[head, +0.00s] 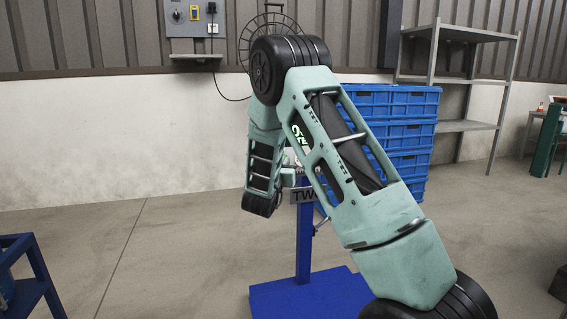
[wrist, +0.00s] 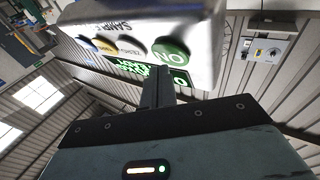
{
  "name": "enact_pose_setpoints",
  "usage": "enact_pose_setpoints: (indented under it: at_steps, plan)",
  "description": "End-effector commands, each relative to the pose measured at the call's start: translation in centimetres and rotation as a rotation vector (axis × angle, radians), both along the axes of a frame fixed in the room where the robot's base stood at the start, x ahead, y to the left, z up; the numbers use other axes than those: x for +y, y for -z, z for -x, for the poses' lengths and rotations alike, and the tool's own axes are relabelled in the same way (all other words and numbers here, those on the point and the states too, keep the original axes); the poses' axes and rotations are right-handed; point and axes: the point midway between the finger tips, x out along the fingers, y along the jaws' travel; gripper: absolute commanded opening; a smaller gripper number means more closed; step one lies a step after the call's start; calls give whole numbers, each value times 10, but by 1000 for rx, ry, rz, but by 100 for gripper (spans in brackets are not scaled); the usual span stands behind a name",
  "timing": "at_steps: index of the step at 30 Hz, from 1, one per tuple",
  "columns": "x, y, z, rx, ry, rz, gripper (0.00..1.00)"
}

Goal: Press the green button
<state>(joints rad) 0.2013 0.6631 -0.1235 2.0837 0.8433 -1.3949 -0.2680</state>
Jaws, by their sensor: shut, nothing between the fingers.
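In the wrist view, a pale control panel (wrist: 205,24) carries a row of round buttons. My gripper (wrist: 158,72) is shut and empty. Its narrow tips point toward the panel and appear just below the green button's lower left edge; I cannot tell whether they touch it. In the head view, my own arm hides the panel face, the green button and most of the gripper.
A green lit display (wrist: 180,78) shows beside the buttons. In the head view, a blue stand (head: 304,245) rises from a blue base behind my arm. Blue crates (head: 405,105) and a grey shelf (head: 465,126) stand behind. Floor at left is mostly clear.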

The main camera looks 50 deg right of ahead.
Motion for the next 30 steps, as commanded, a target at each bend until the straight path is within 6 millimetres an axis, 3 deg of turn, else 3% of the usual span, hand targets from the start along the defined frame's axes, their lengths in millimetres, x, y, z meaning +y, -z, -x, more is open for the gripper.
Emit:
enact_pose_setpoints:
  at_steps: [30]
  plan:
    - [-4,4,-7,0,0,0,0]
